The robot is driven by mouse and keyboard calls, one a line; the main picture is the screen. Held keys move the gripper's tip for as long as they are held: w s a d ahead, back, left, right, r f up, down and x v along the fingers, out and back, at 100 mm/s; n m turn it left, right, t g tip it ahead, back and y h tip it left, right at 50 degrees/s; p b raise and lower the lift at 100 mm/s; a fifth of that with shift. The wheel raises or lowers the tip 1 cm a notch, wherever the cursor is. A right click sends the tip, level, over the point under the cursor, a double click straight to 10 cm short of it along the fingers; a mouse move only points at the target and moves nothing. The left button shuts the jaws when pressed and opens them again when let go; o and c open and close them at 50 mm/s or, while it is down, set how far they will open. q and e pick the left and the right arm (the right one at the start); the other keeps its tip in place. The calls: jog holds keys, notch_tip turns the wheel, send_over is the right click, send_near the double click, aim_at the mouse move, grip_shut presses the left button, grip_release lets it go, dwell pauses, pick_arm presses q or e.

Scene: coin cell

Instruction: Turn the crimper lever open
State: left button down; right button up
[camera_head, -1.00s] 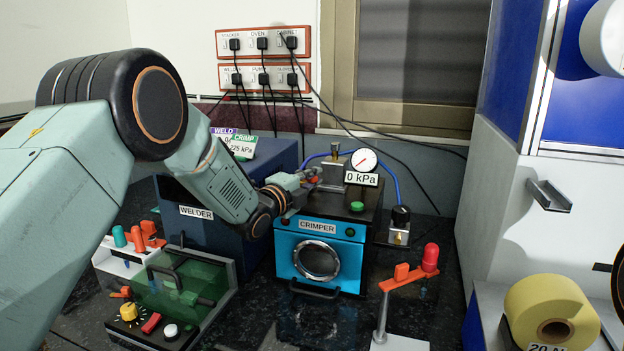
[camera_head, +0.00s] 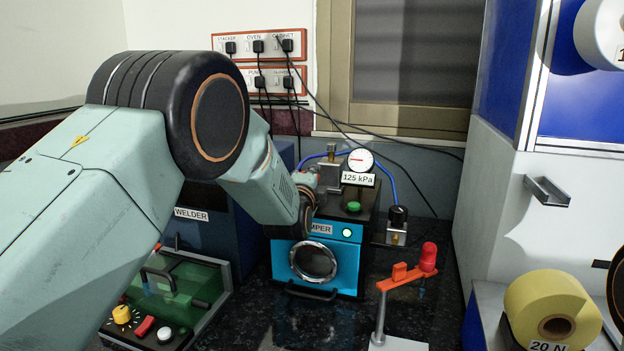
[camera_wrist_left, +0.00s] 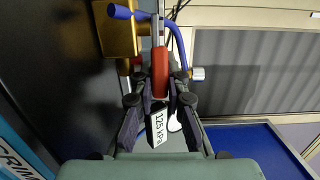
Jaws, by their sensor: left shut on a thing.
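The blue crimper (camera_head: 346,264) stands on the dark bench with its round window facing me. Its top carries a green button (camera_head: 353,206), a metal block (camera_head: 329,177) and a gauge (camera_head: 360,160) whose tag (camera_head: 358,179) reads 125 kPa. My left gripper (camera_wrist_left: 160,92) is shut on the red lever handle (camera_wrist_left: 160,70) in the left wrist view; the tag (camera_wrist_left: 159,128) shows behind the fingers. In the head view my left arm hides the handle and most of the gripper. My right gripper is in neither view.
The welder (camera_head: 205,240) stands left of the crimper, partly behind my arm. A green-lidded box (camera_head: 180,285) sits at front left. An orange arm with a red knob (camera_head: 428,258) stands at front right. A yellow roll (camera_head: 552,310) is farther right. A blue hose (camera_head: 395,180) runs behind the gauge.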

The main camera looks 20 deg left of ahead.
pick_arm(q)
jog(key=shift+w+r+n+y, duration=0.1)
jog(key=shift+n+y, duration=0.2)
jog(key=shift+y, duration=0.2)
jog(key=c, duration=1.3)
grip_release()
jog(key=s, duration=0.4)
jog(key=s+d, duration=0.1)
jog(key=s, duration=0.7)
jog(key=shift+d, duration=0.2)
